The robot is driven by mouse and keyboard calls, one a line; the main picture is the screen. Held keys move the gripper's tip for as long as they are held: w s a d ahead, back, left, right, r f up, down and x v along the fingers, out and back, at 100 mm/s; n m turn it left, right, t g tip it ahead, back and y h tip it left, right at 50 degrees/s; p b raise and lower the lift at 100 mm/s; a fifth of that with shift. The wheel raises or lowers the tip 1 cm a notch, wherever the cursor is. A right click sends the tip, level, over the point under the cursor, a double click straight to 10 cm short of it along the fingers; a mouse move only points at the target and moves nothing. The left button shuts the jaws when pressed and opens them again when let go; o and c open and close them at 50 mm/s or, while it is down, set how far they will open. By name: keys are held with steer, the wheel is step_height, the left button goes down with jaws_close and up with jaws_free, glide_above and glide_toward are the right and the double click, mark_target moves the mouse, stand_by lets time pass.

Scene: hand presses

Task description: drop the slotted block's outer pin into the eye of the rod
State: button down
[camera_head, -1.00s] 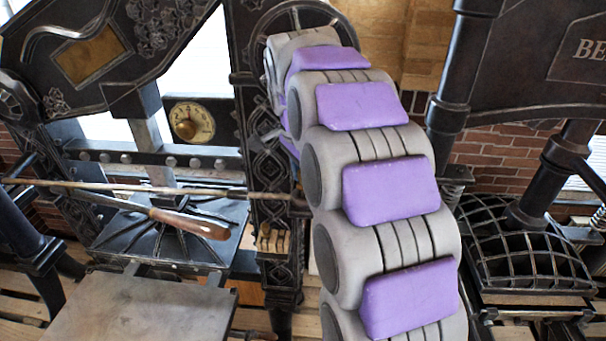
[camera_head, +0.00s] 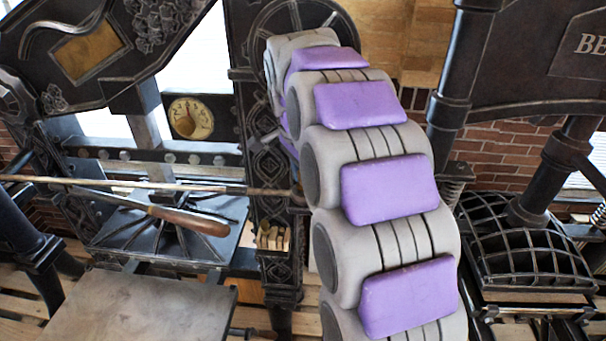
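A long thin rod (camera_head: 130,184) runs nearly level across the left press, from the left picture edge to the ornate dark post. Its right end is dark and reaches the post close to my arm; I cannot make out an eye in it. A small tan block with slots (camera_head: 272,238) sits low on the front of the post, below the rod's right end. It may be the slotted block, but no pin can be told apart on it. My grey arm with purple pads fills the middle and bends away at the top. My gripper does not show.
A wooden-handled lever (camera_head: 190,219) slants below the rod. A round dial (camera_head: 191,118) is on the left press. A flat grey plate (camera_head: 140,310) lies at the front left. A second press with a ribbed dark grid (camera_head: 525,250) stands close on the right.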

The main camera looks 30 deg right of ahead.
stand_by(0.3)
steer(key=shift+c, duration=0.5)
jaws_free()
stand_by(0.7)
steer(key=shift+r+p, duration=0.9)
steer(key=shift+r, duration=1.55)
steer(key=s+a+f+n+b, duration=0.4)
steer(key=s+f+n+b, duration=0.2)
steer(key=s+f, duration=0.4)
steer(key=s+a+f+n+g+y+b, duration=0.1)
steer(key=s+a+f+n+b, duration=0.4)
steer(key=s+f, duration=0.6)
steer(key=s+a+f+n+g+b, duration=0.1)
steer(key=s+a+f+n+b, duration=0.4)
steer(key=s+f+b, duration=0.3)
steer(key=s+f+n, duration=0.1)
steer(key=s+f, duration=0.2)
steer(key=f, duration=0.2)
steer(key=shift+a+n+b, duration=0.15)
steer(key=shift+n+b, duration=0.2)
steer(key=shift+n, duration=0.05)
